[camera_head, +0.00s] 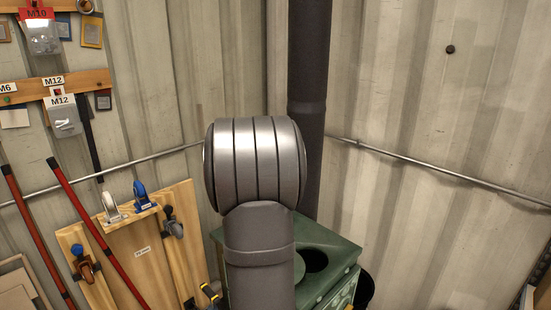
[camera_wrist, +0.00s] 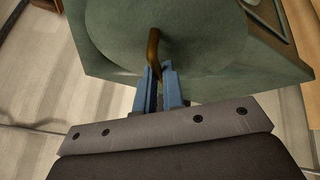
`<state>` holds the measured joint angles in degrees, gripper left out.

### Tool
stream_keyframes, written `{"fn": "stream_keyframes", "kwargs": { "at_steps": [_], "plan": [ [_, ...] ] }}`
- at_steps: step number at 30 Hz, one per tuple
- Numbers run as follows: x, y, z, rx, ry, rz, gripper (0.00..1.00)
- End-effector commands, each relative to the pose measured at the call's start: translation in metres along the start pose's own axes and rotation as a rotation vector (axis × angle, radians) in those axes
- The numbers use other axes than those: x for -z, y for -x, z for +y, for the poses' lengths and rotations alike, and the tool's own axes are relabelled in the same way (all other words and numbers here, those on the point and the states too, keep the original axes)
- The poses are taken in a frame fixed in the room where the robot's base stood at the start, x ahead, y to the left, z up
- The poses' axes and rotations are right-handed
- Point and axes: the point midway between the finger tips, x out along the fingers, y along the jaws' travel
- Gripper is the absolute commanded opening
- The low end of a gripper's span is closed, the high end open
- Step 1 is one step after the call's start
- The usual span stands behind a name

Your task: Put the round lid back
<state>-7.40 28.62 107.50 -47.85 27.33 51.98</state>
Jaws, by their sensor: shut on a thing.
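The round lid (camera_wrist: 112,28) is a flat green disc with a curved brass-coloured handle (camera_wrist: 153,45). My gripper (camera_wrist: 158,73) has its blue fingers shut on that handle in the wrist view. In the head view my arm hides the gripper and most of the lid; a green rounded edge (camera_head: 299,268) shows beside the arm. The green stove (camera_head: 335,247) has a dark round opening (camera_head: 314,261) in its top, uncovered, just right of that edge. The opening is not visible in the wrist view. I cannot tell whether the lid touches the stove top.
A dark stovepipe (camera_head: 308,100) rises behind the stove. A wooden board (camera_head: 150,260) with casters and clamps leans at left, with red rods (camera_head: 95,225) by it. Corrugated walls (camera_head: 420,100) close the corner, with a thin rail (camera_head: 430,168) along them.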

Motion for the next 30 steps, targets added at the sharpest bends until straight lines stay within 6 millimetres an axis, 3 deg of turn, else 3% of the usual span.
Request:
{"fn": "stream_keyframes", "kwargs": {
  "at_steps": [9, 14, 19, 30],
  "plan": [
    [0.064, -0.021, 0.064, -0.081, -0.143, -0.029, 0.00],
    [0.085, -0.028, 0.092, -0.104, -0.195, -0.047, 0.00],
    [0.089, -0.034, 0.099, -0.110, -0.212, -0.055, 0.00],
    [0.072, -0.064, 0.090, -0.110, -0.209, -0.056, 0.00]
  ]
}}
